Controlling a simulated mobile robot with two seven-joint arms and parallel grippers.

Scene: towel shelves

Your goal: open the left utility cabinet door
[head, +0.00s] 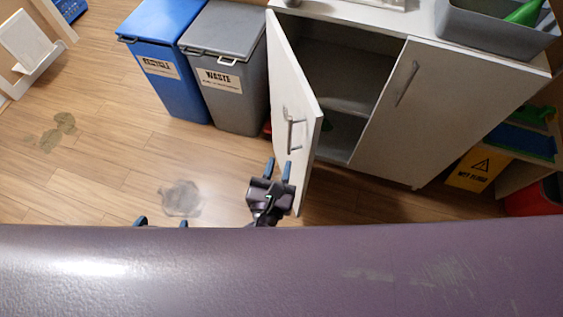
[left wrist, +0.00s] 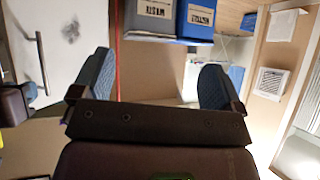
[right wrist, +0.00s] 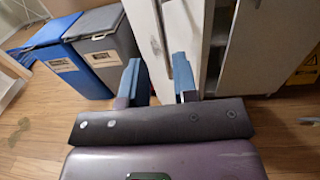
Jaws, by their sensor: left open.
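The left cabinet door (head: 299,115) is white and swung outward, with the dark cabinet interior (head: 345,70) showing behind it. My right gripper (head: 278,168) is at the door's outer face, below the handle. Its fingers (right wrist: 160,80) are partly apart with nothing seen between them; whether one touches the door I cannot tell. My left gripper (head: 162,222) is low at the left, mostly hidden by my body. Its fingers (left wrist: 155,75) are wide apart and empty.
A blue recycling bin (head: 160,50) and a grey waste bin (head: 228,60) stand left of the door. The right cabinet door (head: 430,105) is shut. A grey tub (head: 480,28) sits on top. A yellow wet-floor sign (head: 475,170) is at the right.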

